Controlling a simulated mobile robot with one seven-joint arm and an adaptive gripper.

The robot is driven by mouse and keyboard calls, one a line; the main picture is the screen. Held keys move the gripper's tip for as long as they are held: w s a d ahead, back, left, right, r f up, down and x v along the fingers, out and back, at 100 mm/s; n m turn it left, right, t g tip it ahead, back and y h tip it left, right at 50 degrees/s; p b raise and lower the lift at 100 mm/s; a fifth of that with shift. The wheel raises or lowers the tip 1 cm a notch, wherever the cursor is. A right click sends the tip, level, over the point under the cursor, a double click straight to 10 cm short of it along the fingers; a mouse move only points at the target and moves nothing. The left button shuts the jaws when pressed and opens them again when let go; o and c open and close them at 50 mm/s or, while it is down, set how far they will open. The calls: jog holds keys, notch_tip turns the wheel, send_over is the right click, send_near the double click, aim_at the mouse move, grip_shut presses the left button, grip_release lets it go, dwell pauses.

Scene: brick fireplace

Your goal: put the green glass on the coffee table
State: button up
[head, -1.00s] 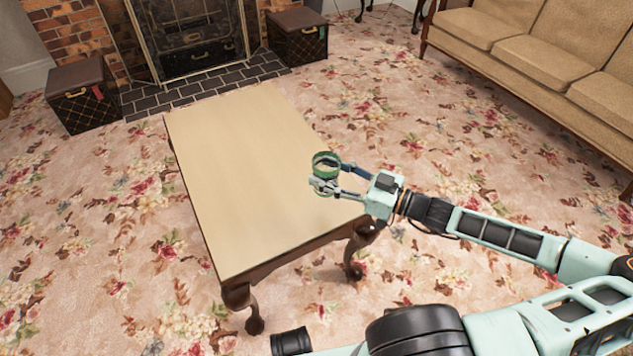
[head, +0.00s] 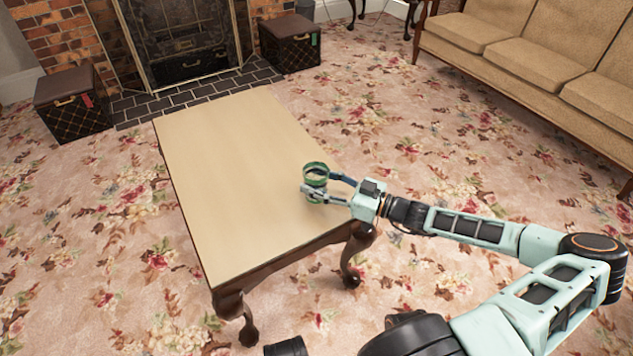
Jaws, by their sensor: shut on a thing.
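The green glass (head: 316,169) shows as a small see-through cup with a green rim, held upright between the fingers of my gripper (head: 318,190). My gripper is shut on it and reaches in from the right. The glass appears over the right edge area of the coffee table (head: 225,180), which has a bare light wooden top and dark curved legs. I cannot tell whether the glass touches the tabletop. The fingers hide part of its lower side.
Two dark boxes (head: 72,103) and (head: 290,42) stand by the brick fireplace (head: 185,40) at the back. A beige sofa (head: 535,55) stands at the upper right. The tabletop is clear, and flowered carpet surrounds it.

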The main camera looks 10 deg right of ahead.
jog(key=o, duration=1.3)
jog(key=shift+f, duration=0.1)
jog(key=p+v, duration=0.2)
jog(key=v, duration=1)
jog(key=shift+s+p, duration=0.1)
jog(key=shift+p, duration=0.25)
